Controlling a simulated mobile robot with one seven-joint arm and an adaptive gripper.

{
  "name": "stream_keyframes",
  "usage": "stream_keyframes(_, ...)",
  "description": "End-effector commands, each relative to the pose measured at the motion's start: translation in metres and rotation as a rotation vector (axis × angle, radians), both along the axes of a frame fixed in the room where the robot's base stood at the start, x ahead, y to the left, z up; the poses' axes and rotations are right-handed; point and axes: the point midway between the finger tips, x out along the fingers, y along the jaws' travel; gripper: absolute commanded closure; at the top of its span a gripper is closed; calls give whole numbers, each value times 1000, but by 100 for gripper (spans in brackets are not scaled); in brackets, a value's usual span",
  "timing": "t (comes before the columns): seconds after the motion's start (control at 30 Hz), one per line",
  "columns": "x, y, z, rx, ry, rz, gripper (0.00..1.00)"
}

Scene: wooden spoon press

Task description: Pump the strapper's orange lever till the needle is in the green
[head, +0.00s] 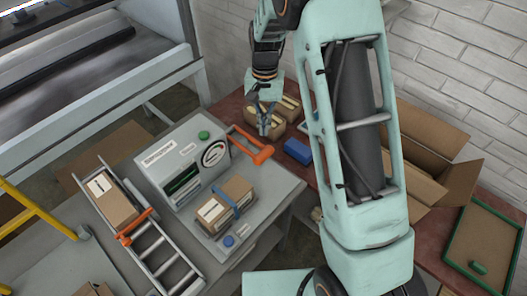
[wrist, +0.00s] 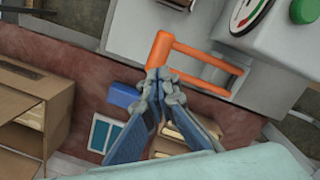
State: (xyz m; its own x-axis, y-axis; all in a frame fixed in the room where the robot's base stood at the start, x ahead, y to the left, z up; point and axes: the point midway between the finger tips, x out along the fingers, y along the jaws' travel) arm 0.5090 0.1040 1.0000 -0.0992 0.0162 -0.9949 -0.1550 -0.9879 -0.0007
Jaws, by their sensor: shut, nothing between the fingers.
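The strapper (head: 183,165) is a grey box on a grey bench, with a green knob (head: 204,135) on top. Its round white gauge (head: 213,154) faces front; in the wrist view the gauge (wrist: 250,10) is cut off at the top edge, and I cannot read the needle. The orange lever (head: 250,143) sticks out from the strapper's right side; in the wrist view it is a U-shaped handle (wrist: 200,57). My gripper (head: 265,132) is shut and empty, pointing down close to the lever's outer end. In the wrist view its fingertips (wrist: 155,77) are beside the handle's crossbar; contact is unclear.
A carton with a blue strap (head: 239,190) sits on the bench before the strapper. Another carton (head: 111,200) lies on the roller rack (head: 164,262) at left. A blue box (head: 298,151) and small cartons (head: 287,106) stand on the red-brown table behind the lever.

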Motion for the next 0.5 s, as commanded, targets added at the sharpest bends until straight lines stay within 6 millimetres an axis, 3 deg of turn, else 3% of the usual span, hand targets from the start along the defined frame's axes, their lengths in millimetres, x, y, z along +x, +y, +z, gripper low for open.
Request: stream_keyframes(0.5, -5, 0, -59, -1, -1, 0, 100)
